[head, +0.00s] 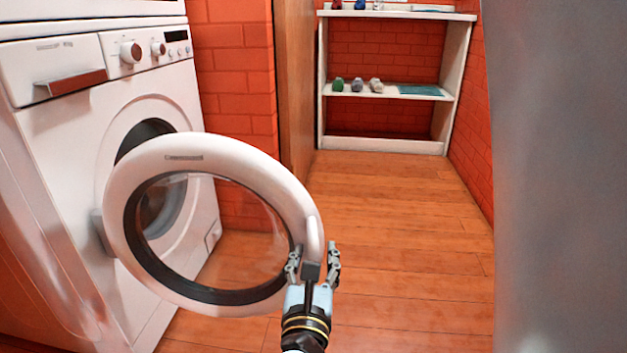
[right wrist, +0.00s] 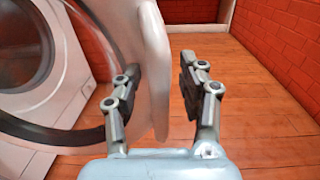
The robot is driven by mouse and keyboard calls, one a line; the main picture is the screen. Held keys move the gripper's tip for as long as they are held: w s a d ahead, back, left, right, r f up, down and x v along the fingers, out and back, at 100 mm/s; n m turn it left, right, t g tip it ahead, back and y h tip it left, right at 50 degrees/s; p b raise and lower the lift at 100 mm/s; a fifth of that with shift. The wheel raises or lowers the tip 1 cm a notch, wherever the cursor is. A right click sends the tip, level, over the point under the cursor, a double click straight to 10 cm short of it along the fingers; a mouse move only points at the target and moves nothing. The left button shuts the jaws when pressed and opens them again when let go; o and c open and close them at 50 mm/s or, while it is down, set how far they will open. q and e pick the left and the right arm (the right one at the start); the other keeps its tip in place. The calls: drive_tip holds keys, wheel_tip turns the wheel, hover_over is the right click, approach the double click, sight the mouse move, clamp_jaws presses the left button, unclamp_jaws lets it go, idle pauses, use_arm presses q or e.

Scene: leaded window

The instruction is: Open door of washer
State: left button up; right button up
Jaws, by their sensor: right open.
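The white washer (head: 60,130) stands at the left in the head view. Its round door (head: 150,165), a white ring with a dark inner rim and clear glass, is swung well out from the front. The drum opening shows behind it. My right gripper (head: 314,262) is open at the door's outer right edge. In the right wrist view, the gripper's fingers (right wrist: 160,90) are spread, with the door's white edge (right wrist: 148,70) between them, close to the left finger. A gap shows between the edge and the right finger. My left gripper is not in view.
A white shelf unit (head: 385,146) with small items stands at the back against the red brick wall (head: 235,75). A blurred grey surface (head: 565,180) fills the right side of the head view. The wooden floor (head: 410,230) between is clear.

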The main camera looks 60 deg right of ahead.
drive_tip(key=shift+r, duration=0.1)
wheel_tip(320, 180, up, 10)
drive_tip(key=shift+f, duration=0.1)
idle(0.3)
